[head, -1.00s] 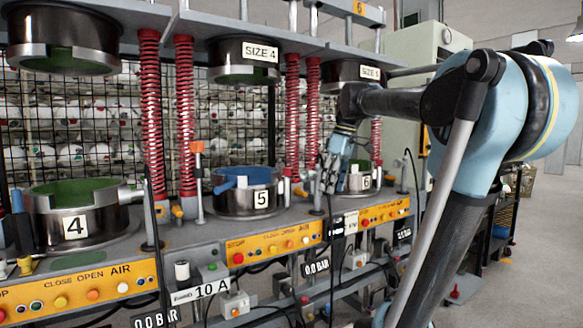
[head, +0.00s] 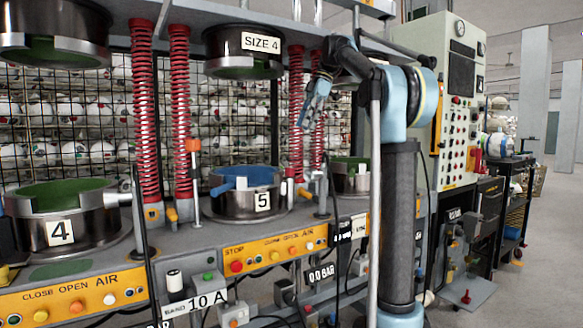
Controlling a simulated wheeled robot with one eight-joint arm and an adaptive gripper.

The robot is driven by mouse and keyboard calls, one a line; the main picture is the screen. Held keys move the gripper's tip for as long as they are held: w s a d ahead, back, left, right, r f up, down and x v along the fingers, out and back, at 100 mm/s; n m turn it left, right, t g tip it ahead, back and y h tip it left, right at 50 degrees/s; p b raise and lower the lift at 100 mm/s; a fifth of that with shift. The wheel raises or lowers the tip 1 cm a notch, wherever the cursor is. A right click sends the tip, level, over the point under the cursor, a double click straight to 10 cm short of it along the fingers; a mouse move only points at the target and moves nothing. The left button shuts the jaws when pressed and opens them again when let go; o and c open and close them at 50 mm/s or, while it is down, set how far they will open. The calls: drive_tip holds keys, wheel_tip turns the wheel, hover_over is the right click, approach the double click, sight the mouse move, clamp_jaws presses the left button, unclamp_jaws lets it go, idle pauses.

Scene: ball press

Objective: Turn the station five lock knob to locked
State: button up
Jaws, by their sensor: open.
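The station five mould (head: 235,205) is a dark metal drum with a label "5" and a blue part (head: 233,181) inside. Its orange control strip (head: 275,251) runs below it with several coloured buttons. Small fittings stand near the mould, among them an orange-topped post (head: 193,146) and a yellow knob (head: 171,214); I cannot tell which one is the lock knob or how it is set. My gripper (head: 305,122) is open and empty. It points downward in front of red springs, above and right of the station five mould, touching nothing visible.
The station four mould (head: 70,215) is at left, and another mould (head: 350,177) is partly behind my arm. Upper moulds (head: 244,55) hang above. A control cabinet (head: 460,130) stands at right. Open floor (head: 545,240) lies at far right.

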sight(290, 171)
drive_tip(key=x, duration=1.6)
drive_tip(key=shift+s+d+f, duration=0.1)
drive_tip(key=shift+f, duration=0.25)
drive_tip(key=c, duration=1.1)
